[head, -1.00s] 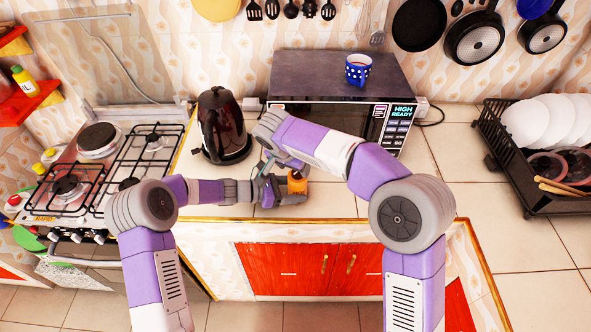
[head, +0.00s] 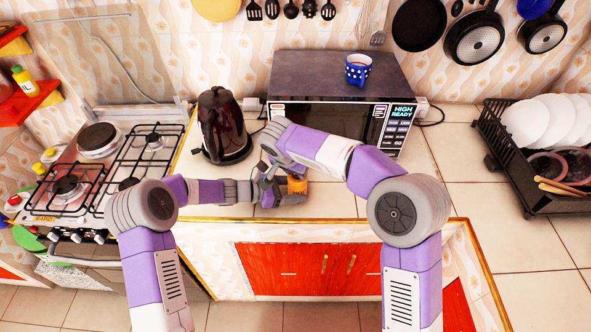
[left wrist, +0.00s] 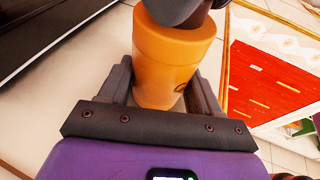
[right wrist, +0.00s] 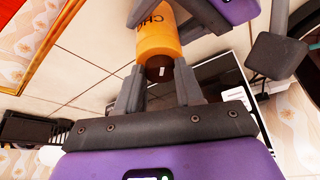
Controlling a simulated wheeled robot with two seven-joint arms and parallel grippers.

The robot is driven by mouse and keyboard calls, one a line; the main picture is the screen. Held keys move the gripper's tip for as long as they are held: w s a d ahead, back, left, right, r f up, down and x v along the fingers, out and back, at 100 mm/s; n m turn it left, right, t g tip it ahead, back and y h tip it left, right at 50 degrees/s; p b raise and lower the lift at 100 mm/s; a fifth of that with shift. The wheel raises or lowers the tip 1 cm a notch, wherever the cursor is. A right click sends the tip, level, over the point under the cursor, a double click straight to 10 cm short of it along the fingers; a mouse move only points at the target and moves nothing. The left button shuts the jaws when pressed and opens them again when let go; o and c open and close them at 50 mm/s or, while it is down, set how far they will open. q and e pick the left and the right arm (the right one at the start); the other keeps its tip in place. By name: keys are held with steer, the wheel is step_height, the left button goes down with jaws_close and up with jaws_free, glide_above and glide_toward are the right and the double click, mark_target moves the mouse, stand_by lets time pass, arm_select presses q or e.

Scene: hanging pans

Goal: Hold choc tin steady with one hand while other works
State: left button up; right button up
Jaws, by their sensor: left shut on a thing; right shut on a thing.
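My right gripper (head: 281,173) is at the tin's top, coming from above and behind. In the right wrist view its fingers (right wrist: 160,85) flank a dark brown lid-like top (right wrist: 160,66) at the end of the tin, with part of a "CHO" label showing. The exact contact of the right fingers is partly hidden.
A dark kettle (head: 222,128) stands behind and left of the tin. The microwave (head: 335,90) with a blue cup (head: 358,69) on it stands behind. A gas stove (head: 110,170) is at left, a dish rack (head: 530,165) at right. Counter right of the tin is clear.

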steer(key=shift+n+y, duration=0.3)
steer(key=shift+n, duration=0.5)
steer(key=o, duration=1.1)
steer(key=shift+c, duration=0.2)
steer(key=v, duration=1.2)
steer(key=shift+s, duration=0.1)
